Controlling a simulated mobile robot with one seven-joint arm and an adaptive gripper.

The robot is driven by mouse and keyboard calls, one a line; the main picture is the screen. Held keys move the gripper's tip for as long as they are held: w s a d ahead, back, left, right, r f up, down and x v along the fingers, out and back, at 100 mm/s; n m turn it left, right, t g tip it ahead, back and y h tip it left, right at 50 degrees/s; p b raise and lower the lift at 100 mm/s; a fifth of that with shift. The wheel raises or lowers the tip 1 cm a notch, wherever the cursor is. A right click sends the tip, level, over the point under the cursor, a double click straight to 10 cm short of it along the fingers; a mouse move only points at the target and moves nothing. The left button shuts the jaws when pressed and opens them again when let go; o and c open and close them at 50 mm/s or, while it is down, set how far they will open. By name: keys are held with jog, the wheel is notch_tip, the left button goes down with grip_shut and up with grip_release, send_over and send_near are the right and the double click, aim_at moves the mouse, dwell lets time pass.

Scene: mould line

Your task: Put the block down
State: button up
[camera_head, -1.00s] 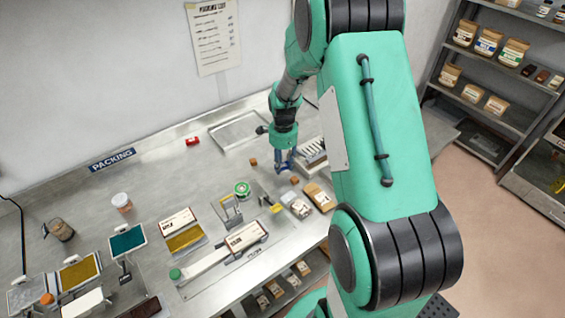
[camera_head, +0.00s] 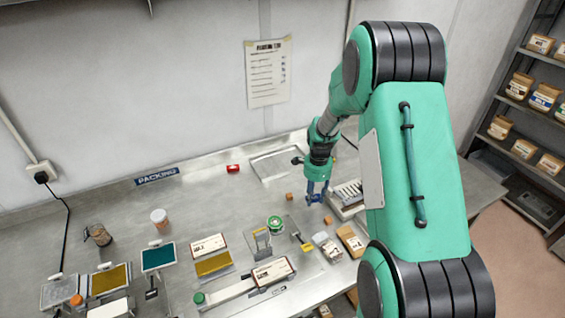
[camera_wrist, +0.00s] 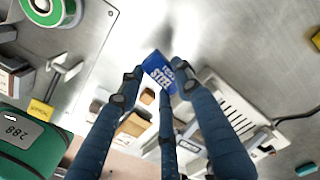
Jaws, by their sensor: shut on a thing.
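The block (camera_wrist: 158,70) is blue with white lettering that ends in "STEEL". In the wrist view it sits between the dark fingertips of my gripper (camera_wrist: 156,77), which is shut on it. In the head view my gripper (camera_head: 317,192) points down over the bench (camera_head: 215,185), left of a white slotted rack (camera_head: 347,193). The block is too small there to make out clearly against the blue fingers. I cannot tell how far it is above the steel surface.
Small brown cubes (camera_head: 289,196) lie near my gripper, one on each side. An empty shallow tray (camera_head: 280,163) lies behind. Bare steel shows between the tray and the roll.

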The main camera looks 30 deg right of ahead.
jog(key=w+a+p, duration=0.1)
jog(key=w+p, duration=0.1)
jog(key=w, duration=0.4)
jog(key=w+a+n+p, duration=0.1)
jog(key=w+p, duration=0.2)
jog(key=w, duration=0.3)
jog(key=w+a+n+p, duration=0.1)
jog(key=w+a+p, duration=0.1)
jog(key=w, duration=0.4)
jog(key=shift+r+p, duration=0.2)
jog(key=shift+p, duration=0.4)
jog(key=shift+w+a+f+p, duration=0.2)
jog(key=shift+w+a+p, duration=0.1)
jog(key=shift+w, duration=0.35)
jog(key=shift+w+d, duration=0.1)
jog(key=p, duration=0.1)
send_over(276, 161)
jog(key=shift+f, duration=0.8)
jog(key=shift+f+p, duration=0.5)
jog(key=shift+f, duration=1.25)
